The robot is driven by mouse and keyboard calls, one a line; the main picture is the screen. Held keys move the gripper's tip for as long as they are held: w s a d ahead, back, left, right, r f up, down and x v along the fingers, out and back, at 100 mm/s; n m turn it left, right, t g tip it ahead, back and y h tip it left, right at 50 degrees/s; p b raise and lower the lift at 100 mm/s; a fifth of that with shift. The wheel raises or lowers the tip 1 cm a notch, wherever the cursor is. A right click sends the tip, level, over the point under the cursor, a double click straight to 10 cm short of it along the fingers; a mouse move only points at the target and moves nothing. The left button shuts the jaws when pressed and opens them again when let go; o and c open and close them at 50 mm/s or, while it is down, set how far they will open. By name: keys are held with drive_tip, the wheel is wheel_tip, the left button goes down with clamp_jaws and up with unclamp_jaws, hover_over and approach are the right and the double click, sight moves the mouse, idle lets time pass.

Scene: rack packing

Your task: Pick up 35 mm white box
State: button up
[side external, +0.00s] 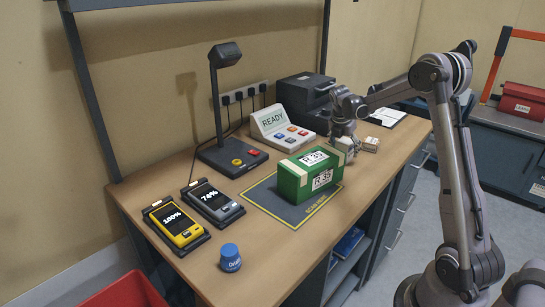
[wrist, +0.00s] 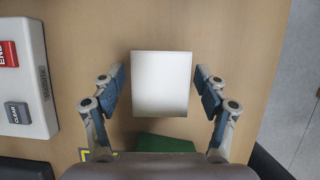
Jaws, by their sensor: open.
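The white box (wrist: 161,83) shows in the wrist view as a plain pale rectangle between my fingers, with a gap on each side. In the side external view a small pale box (side external: 371,145), which looks like the same one, sits on the bench just right of my gripper (side external: 347,145). My gripper is open and empty; in the wrist view its blue-padded fingers (wrist: 161,92) flank the white box without touching it. How far the fingertips are above the bench is hard to tell.
A green box (side external: 308,174) labelled R 35 stands on the grey scan mat (side external: 289,213) close to my gripper. A button console (side external: 283,130) reading READY is behind it. A lamp-like scanner (side external: 230,150), two handheld devices and a blue cap (side external: 230,258) are left.

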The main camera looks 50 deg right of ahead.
drive_tip(key=shift+d+f, duration=0.1)
drive_tip(key=shift+f, duration=0.25)
drive_tip(key=c, duration=1.4)
drive_tip(key=shift+o, duration=0.2)
drive_tip(key=shift+r, duration=0.15)
